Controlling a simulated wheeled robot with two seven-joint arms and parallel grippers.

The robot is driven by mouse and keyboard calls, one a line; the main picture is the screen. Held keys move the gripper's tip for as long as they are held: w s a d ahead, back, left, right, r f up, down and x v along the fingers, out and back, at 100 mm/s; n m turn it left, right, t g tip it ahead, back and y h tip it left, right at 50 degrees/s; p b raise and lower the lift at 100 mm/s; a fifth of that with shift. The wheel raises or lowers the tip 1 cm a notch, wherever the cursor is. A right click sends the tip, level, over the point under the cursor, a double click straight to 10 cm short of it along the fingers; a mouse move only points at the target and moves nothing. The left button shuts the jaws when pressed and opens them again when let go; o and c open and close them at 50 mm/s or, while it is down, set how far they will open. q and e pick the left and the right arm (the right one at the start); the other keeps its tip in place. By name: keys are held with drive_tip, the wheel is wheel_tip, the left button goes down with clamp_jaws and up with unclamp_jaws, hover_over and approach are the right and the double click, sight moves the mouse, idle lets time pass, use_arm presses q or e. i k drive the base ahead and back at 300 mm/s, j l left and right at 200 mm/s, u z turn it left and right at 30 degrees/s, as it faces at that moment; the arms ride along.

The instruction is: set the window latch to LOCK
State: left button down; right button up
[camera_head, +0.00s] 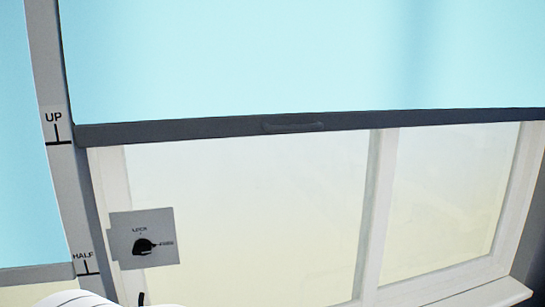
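The window latch (143,246) is a black rotary knob on a grey square plate (126,223) at the lower left. The plate has LOCK printed above the knob and FREE to its right. The knob's pointed end faces right, toward FREE. White rounded parts of my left arm show at the bottom edge. A small dark tip, apparently of my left gripper (141,298), shows just below the plate, apart from the knob. Most of this gripper is cut off, so its opening cannot be told. My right gripper is out of view.
A pale blue shade with a dark bottom bar (230,127) covers the upper window. White frame bars (376,215) divide the pane below. A grey post (62,175) at the left carries UP and HALF marks. A white sill (470,294) lies at the lower right.

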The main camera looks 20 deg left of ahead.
sight(143, 246)
drive_tip(key=u, duration=1.6)
